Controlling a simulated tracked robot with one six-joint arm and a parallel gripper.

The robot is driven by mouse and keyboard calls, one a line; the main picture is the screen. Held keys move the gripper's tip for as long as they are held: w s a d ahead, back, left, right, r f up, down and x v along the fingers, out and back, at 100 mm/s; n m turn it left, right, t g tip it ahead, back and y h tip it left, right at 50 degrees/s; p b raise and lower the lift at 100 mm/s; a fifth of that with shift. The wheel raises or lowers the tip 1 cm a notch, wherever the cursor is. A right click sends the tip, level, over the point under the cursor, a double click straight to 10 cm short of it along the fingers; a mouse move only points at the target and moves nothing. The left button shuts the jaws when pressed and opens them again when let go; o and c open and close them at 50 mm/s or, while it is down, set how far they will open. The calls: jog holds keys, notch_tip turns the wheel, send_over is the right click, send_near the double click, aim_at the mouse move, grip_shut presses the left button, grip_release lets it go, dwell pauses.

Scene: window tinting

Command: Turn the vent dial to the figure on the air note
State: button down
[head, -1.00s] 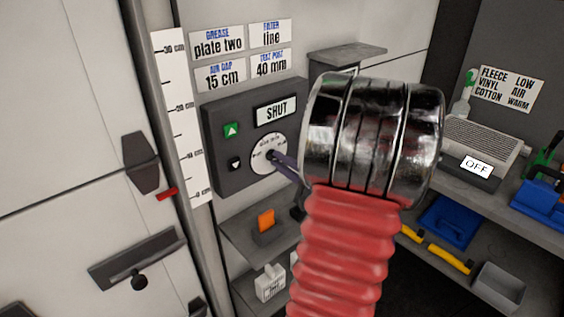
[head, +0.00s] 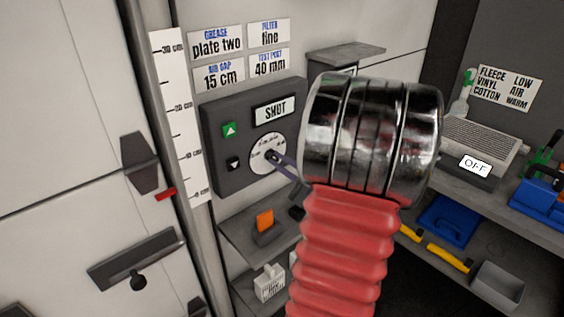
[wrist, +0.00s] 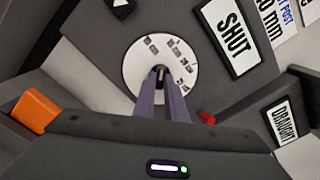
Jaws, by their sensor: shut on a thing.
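The dial (head: 266,151) is a white round disc with small dark printing, set on a dark grey panel (head: 222,183). It also shows in the wrist view (wrist: 133,68). My gripper (wrist: 160,76) is shut on the small knob at the dial's centre; the fingers hide most of the knob. The printed figures are too small to read. Above the dial a display (head: 275,112) reads SHUT. The air note (head: 224,77) reads AIR GAP 15 cm. In the head view my gripper (head: 276,157) is partly hidden by my arm.
Left of the panel stands a cm scale (head: 176,110) with a red pointer (head: 166,194) near its bottom. A green up button (head: 228,130) and a dark button (head: 234,163) sit beside the dial. An orange block (head: 265,219) rests on the shelf below. The wrist view shows a DRAUGHT label (wrist: 284,120).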

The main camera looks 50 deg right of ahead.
jog(key=shift+a+m, duration=0.15)
jog(key=shift+m, duration=1.75)
jog(key=c, duration=1.8)
grip_release()
jog(key=shift+v, duration=0.8)
jog(key=v, duration=1.2)
